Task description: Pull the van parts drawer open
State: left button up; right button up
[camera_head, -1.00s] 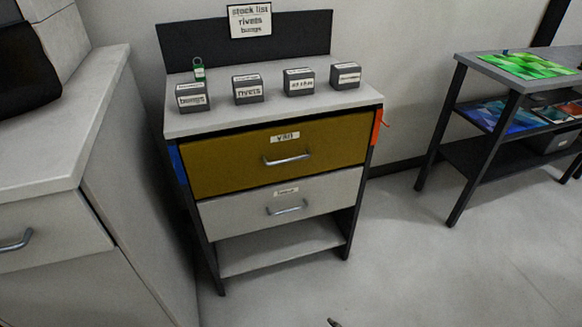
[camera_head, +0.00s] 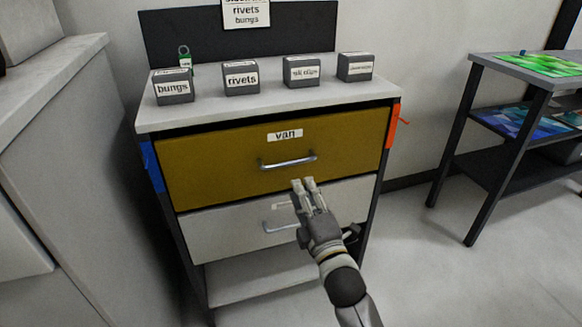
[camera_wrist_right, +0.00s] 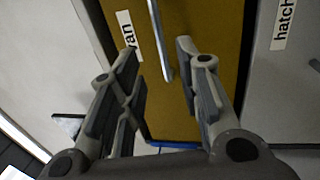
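The van drawer (camera_head: 230,165) is the ochre upper drawer of the workbench, labelled "van", and it is closed. Its silver bar handle (camera_head: 288,162) sits at the middle of the front. My right gripper (camera_head: 304,183) is just below and in front of this handle, with a small gap in the head view. In the right wrist view the gripper (camera_wrist_right: 157,52) is open and empty. The handle (camera_wrist_right: 162,45) shows between its two spread fingers, and I cannot tell how deep it lies. The ochre drawer front (camera_wrist_right: 215,30) fills the middle there. My left gripper is out of view.
A grey drawer (camera_head: 225,232) with its own handle lies directly below. Labelled grey boxes, such as bungs (camera_head: 173,87) and rivets (camera_head: 241,78), stand on the bench top (camera_head: 210,114). A cabinet (camera_head: 75,170) stands left, a shelf table (camera_head: 500,75) right. Floor between is clear.

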aim_at(290, 162)
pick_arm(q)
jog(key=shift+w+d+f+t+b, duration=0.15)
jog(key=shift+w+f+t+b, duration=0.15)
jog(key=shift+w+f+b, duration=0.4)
pick_arm(e)
jog(key=shift+x, duration=5.15)
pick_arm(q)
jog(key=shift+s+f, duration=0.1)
pick_arm(e)
grip_shut()
